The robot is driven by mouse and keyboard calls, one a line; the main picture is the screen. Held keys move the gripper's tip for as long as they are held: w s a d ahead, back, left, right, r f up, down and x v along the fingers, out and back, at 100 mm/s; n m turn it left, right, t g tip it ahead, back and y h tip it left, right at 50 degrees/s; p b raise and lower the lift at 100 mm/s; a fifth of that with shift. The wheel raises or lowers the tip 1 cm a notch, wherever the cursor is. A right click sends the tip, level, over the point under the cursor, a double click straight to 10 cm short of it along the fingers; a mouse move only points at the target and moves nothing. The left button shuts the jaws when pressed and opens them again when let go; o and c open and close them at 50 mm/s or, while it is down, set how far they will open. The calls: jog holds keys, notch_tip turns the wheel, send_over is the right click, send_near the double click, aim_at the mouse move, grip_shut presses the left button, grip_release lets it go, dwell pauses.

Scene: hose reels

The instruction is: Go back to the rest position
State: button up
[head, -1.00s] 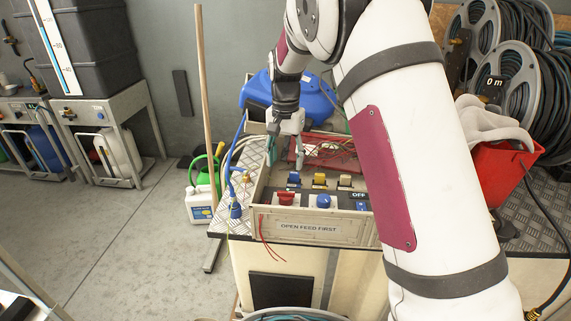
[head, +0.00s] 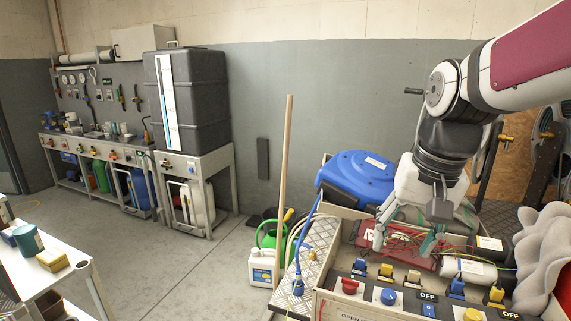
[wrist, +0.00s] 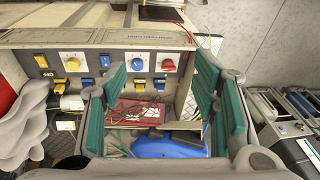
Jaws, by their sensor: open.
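My gripper (head: 405,240) hangs from my arm at the right of the head view, above the open control box (head: 335,304). Its fingers are spread, with green pads, and nothing is between them. In the wrist view my gripper (wrist: 165,110) is also open, with the box's switches and knobs beyond the fingers. A red board with wires (head: 398,243) lies inside the box below the fingers. Whether the fingers touch anything cannot be told.
A blue hose reel (head: 355,178) stands behind the box. A wooden pole (head: 286,150) and a white jug (head: 263,268) stand to its left. The floor to the left (head: 170,270) is clear.

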jog(key=s+r+n+t+p, duration=0.2)
jog(key=s+n+p, duration=0.1)
jog(key=s, duration=1.6)
jog(key=shift+s+r+n+h+p, duration=0.3)
jog(key=shift+s+r+h+p, duration=0.1)
jog(key=shift+p, duration=0.35)
